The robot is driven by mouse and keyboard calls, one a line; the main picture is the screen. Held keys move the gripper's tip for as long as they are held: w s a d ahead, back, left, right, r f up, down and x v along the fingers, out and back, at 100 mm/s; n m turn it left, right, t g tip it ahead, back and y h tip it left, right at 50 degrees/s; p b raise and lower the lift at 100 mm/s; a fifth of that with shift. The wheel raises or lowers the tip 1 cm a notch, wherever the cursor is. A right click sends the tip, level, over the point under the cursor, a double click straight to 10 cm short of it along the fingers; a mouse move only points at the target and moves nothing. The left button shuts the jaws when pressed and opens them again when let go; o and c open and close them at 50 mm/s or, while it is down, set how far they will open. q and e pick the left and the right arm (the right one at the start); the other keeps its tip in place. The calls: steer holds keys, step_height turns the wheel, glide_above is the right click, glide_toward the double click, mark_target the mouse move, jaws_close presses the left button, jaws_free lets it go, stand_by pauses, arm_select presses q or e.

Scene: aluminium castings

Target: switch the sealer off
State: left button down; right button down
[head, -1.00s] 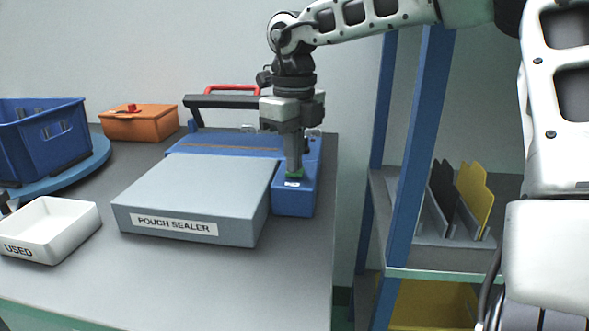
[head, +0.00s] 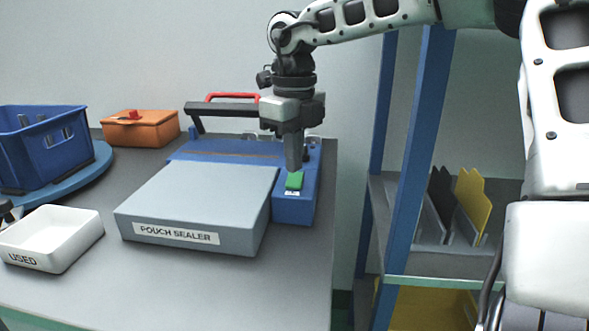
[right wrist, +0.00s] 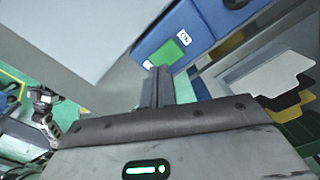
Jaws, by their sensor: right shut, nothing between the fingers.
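The pouch sealer (head: 190,205) stands on the grey table, with a grey front housing and a blue body. A green switch (head: 294,180) sits on the blue block at its right side, with a small white label in front of it. The switch also shows in the right wrist view (right wrist: 168,53). My right gripper (head: 295,168) points straight down, shut and empty, with its fingertips just above and behind the switch, seemingly apart from it. A small dark part at the left edge of the head view seems to be my left gripper (head: 8,213); its fingers cannot be made out.
A black bar (head: 222,109) and red handle (head: 232,97) rise behind the sealer. A white tray marked USED (head: 75,250), a blue crate (head: 60,150) and an orange box (head: 150,130) stand left. A shelf rack with blue posts (head: 415,150) stands right.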

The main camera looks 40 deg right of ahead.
mark_target(294, 183)
step_height(294, 183, up, 5)
steer(key=p, duration=0.3)
steer(key=shift+f, duration=0.2)
stand_by(0.4)
